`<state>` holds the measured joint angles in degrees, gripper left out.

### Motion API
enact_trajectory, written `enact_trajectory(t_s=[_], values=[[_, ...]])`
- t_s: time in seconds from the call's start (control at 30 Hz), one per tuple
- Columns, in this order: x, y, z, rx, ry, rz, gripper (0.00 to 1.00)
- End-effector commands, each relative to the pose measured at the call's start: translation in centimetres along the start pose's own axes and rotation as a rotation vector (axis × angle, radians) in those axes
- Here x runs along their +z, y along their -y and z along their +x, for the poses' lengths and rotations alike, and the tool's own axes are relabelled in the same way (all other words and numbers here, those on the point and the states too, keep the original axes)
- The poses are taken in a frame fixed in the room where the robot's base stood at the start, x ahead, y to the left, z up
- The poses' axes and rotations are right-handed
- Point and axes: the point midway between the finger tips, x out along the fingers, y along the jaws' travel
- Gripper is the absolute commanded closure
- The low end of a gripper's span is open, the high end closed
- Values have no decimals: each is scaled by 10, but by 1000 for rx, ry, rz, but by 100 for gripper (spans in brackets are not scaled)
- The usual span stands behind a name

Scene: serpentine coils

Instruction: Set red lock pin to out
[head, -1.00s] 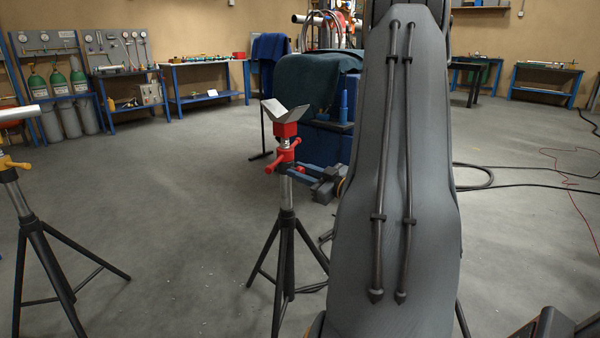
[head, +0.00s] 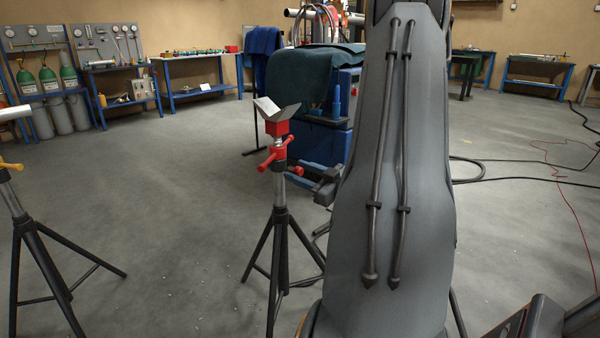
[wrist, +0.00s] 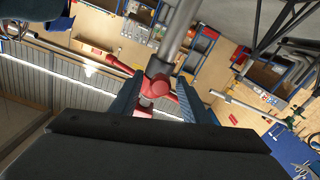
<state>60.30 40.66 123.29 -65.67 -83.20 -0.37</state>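The near pipe stand has a silver V-shaped top (head: 276,109), a red block under it and a red collar with a red handle (head: 270,158) on its post. In the wrist view, the red lock pin and collar fittings (wrist: 156,86) show around the grey post, between and just beyond my fingertips. A longer red bar reaches to the upper left. My gripper (wrist: 160,88) has its two blue-grey fingers apart, with gaps beside the red part; firm contact cannot be told. In the head view my arm hides much of the gripper, which is right of and below the collar.
Another tripod stand (head: 30,240) with a yellow handle is at the left edge. A blue cabinet (head: 320,140) under a dark green cloth stands behind the near stand. Cables (head: 510,178) lie on the floor at right. The floor at centre left is clear.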

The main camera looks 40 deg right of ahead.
Motion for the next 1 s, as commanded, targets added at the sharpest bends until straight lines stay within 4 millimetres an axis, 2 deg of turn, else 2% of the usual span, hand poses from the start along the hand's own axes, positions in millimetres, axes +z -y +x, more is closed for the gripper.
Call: enact_trajectory(t_s=[0.13, 0.23, 0.5, 0.7, 1.0], values=[[0, 0, -1, -1, 0, -1, 58], [0, 0, -9, 1, 1, 0, 58], [0, -2, -53, 4, 1, 1, 58], [0, -1, -75, 3, 1, 1, 58], [0, 0, -79, 1, 0, 0, 58]])
